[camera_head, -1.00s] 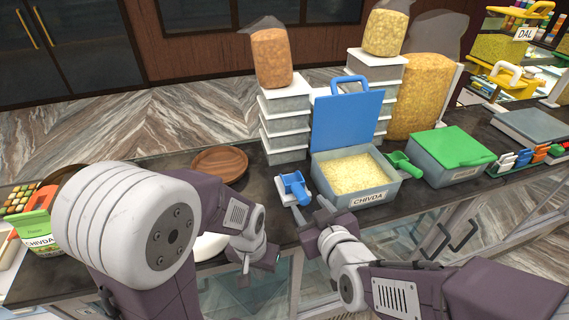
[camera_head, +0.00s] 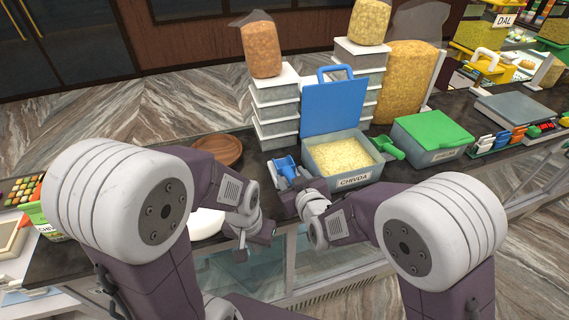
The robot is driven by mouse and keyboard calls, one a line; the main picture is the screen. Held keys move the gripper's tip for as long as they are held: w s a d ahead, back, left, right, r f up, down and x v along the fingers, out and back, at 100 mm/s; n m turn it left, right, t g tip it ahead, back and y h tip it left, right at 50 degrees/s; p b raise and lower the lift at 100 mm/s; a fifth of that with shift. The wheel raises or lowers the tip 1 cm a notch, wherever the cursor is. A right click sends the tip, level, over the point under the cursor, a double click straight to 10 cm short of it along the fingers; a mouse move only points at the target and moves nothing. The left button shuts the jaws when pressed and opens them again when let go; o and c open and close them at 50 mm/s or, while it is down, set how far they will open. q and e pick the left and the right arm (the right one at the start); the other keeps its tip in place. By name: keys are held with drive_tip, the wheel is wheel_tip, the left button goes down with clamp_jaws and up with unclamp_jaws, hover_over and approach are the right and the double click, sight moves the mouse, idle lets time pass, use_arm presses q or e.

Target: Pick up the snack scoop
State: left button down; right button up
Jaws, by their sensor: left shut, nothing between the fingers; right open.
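A blue scoop (camera_head: 286,168) lies on a small white rest on the dark counter, just left of the open tub of chivda (camera_head: 342,181). A green scoop (camera_head: 388,147) sits at the tub's right side. My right gripper (camera_head: 288,184) is open at the near side of the blue scoop, its fingers close around the scoop's near part. I cannot tell whether they touch it; the gripper partly covers the rest. My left gripper (camera_head: 240,252) is shut and empty, low at the counter's front edge, left of the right gripper.
A blue lid (camera_head: 333,107) stands upright behind the tub. A green-lidded tub (camera_head: 433,137) is to the right. Stacked white-lidded boxes (camera_head: 274,105) stand behind the scoop. A wooden plate (camera_head: 218,149) and a white round dish (camera_head: 205,224) are to the left.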

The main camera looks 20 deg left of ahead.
drive_tip(key=shift+w+a+f, duration=0.15)
drive_tip(key=shift+w+a, duration=0.05)
drive_tip(key=shift+w, duration=0.05)
drive_tip(key=shift+s+d, duration=0.1)
drive_tip(key=c, duration=1.1)
drive_tip(key=shift+s+d, duration=0.1)
clamp_jaws()
wheel_tip(320, 180, up, 10)
drive_tip(key=shift+r, duration=0.15)
